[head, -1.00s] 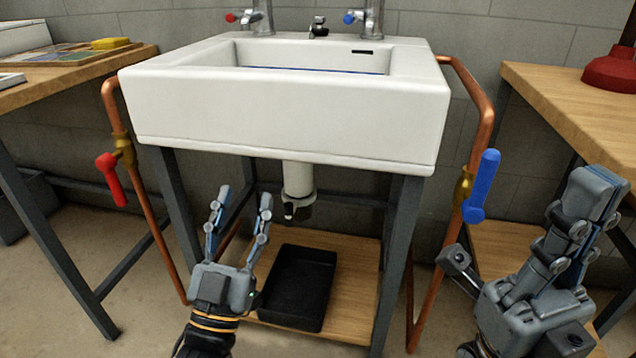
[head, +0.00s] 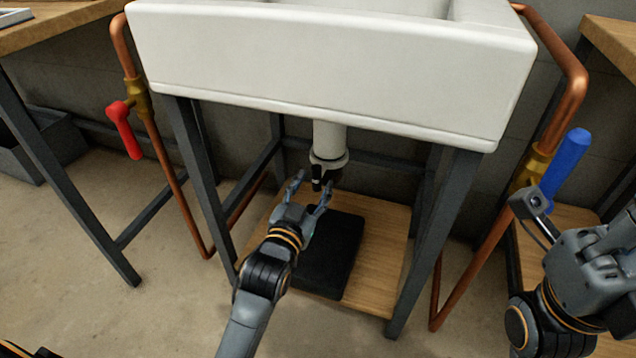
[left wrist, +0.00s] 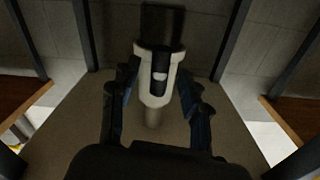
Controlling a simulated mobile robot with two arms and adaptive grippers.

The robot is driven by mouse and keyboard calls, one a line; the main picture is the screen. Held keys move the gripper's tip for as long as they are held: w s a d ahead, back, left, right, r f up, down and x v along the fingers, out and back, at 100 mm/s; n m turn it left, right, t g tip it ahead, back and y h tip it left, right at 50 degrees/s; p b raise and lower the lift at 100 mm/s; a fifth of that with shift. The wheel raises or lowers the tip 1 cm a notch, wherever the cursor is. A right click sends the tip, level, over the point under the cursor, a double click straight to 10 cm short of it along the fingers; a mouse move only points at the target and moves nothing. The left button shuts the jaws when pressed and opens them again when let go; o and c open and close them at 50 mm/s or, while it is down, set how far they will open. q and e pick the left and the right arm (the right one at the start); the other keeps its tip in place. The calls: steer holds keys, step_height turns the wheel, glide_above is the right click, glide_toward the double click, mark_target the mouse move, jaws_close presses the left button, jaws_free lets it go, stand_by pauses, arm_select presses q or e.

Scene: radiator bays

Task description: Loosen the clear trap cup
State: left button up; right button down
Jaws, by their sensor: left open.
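The drain trap hangs under the white sink (head: 330,75) as a white pipe (head: 330,137) with a pale collar and a dark lower part (head: 318,182). I cannot make out clear plastic on the cup. My left gripper (head: 311,187) is open just below the trap, with its fingers pointing up at it. In the left wrist view, the white trap body (left wrist: 150,98) with a black piece on its front shows between the two spread fingers; I cannot tell whether they touch it. My right gripper is at the right edge, its fingers mostly cut off.
A black tray (head: 332,262) lies on the wooden shelf (head: 385,255) under the trap. Dark sink legs (head: 433,235) stand on both sides. Copper pipes carry a red valve handle (head: 125,130) on the left and a blue one (head: 565,163) on the right.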

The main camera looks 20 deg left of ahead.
arm_select(q)
steer(key=shift+w+b, duration=0.45)
steer(key=shift+w, duration=1.2)
steer(key=shift+d, duration=0.1)
jaws_close()
